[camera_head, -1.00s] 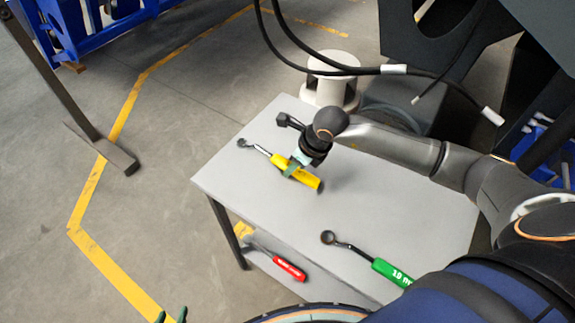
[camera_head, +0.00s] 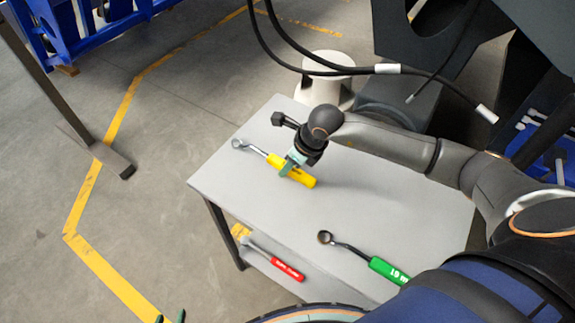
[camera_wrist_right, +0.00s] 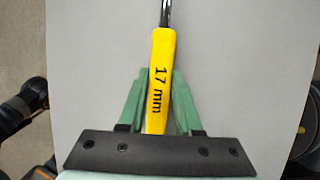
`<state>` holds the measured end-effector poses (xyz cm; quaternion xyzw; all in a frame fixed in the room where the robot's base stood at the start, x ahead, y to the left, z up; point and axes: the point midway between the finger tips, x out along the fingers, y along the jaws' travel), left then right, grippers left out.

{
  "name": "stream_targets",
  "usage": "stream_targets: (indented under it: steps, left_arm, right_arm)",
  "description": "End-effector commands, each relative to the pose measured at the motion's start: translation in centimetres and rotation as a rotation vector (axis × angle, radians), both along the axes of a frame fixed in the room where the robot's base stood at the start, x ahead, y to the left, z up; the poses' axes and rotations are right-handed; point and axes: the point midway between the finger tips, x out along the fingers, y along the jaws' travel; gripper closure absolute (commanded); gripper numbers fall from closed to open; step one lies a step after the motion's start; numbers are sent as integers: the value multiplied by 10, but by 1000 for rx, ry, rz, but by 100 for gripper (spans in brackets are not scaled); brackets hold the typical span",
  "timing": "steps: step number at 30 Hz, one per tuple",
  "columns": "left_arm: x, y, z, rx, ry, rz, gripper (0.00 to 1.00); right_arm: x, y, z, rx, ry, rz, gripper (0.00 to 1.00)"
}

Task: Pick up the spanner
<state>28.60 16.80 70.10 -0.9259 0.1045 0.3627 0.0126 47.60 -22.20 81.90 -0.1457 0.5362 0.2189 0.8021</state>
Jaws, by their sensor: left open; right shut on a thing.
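The yellow-handled spanner (camera_head: 304,179) lies along the grey table's left part, its ring end (camera_head: 238,144) pointing to the far left. In the right wrist view its handle (camera_wrist_right: 160,75), marked "17 mm", runs between the green fingers. My right gripper (camera_head: 287,168) is shut on this handle from above. Whether the spanner touches the table or is just clear of it, I cannot tell.
A green-handled spanner (camera_head: 389,271) lies on the table (camera_head: 400,215) near its front edge. A red-handled tool (camera_head: 287,269) lies on the lower shelf. Black cables (camera_head: 330,70) and a white spool (camera_head: 318,92) are behind the table.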

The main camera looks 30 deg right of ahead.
Motion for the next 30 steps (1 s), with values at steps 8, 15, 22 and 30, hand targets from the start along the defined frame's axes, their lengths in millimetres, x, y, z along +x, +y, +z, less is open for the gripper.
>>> stream_targets:
  steps: [8, 15, 22, 30]
  left_arm:
    - [0, 0, 0, 0, 0, 0, 50]
    - [0, 0, -6, 0, -1, 0, 50]
    - [0, 0, -15, 0, -1, 0, 50]
    - [0, 0, -20, 0, -1, 0, 50]
  right_arm:
    - [-7, -5, 37, -2, -5, 0, 100]
    - [-53, -27, 89, -8, -4, 1, 100]
    - [-96, -46, 108, -8, -1, -1, 100]
    - [-119, -57, 121, -4, -2, -2, 100]
